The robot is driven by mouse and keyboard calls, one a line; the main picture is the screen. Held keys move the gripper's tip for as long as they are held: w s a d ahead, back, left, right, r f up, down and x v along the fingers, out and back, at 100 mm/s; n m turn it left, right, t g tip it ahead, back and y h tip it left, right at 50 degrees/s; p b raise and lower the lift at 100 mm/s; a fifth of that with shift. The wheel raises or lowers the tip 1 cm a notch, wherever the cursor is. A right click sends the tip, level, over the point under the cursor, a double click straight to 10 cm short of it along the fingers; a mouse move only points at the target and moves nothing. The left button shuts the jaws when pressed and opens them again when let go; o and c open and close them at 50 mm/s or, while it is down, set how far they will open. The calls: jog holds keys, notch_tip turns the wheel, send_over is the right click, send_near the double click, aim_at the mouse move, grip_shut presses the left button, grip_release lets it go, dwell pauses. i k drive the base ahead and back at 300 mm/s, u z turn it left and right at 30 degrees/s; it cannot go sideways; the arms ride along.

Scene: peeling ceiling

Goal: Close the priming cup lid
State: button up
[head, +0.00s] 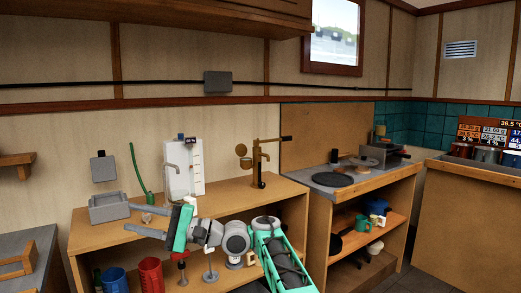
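A brass hand pump (259,165) stands upright on the wooden counter, right of centre, with a dark-ended lever at its top right. On its left side is a small cup (246,163), with a round brass disc, which looks like its lid (241,150), standing raised above it. The inside of the cup is too small to make out. My gripper (138,220) is left of the pump, over the counter's front part, and points left. Its two fingers are spread apart with nothing visibly held. It is well clear of the pump and lid.
A white gauge panel with a tap (184,168) and a grey basin (109,207) stand left of the pump. A small pinkish object (147,218) shows near my fingers. A stove counter (350,178) is to the right. The counter around the pump is mostly clear.

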aim_at(241, 149)
jog(key=z, duration=0.75)
jog(key=i, duration=1)
jog(key=z, duration=0.75)
jog(key=i, duration=1.25)
jog(key=u, duration=0.35)
jog(key=i, duration=0.8)
jog(key=u, duration=1.3)
jog(key=i, duration=0.7)
jog(key=u, duration=0.7)
